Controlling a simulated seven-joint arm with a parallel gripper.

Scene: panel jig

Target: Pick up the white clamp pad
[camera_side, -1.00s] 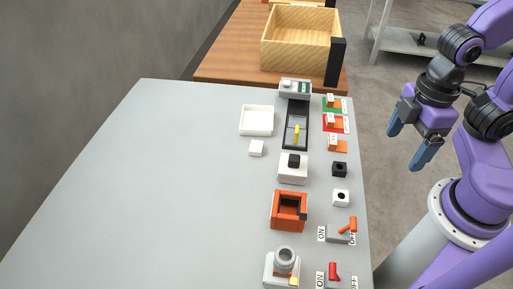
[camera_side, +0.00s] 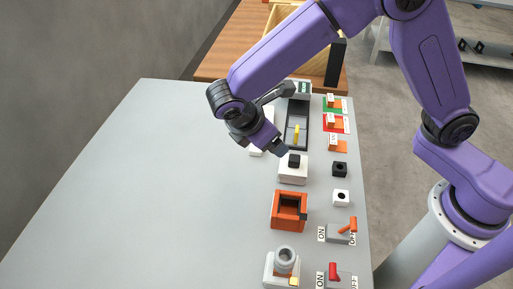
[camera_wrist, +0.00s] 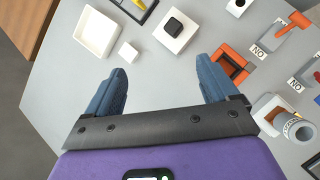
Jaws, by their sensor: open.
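The white clamp pad, a small plain white block (camera_wrist: 128,52), lies on the grey table beside the white tray in the wrist view. In the side view the pad (camera_side: 255,152) is mostly hidden behind my gripper, with a small part showing. My gripper (camera_wrist: 163,82) is open and empty, its two blue fingers spread wide. In the wrist view the pad lies beyond the left fingertip, apart from it. In the side view my gripper (camera_side: 281,149) hangs over the table near the white block with the black top.
The shallow white tray (camera_wrist: 97,32) is close to the pad. A white block with a black top (camera_wrist: 173,31) stands to its right. An orange open box (camera_side: 288,209), switches and a round-topped fixture (camera_side: 284,262) line the table's right side. The table's left side is clear.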

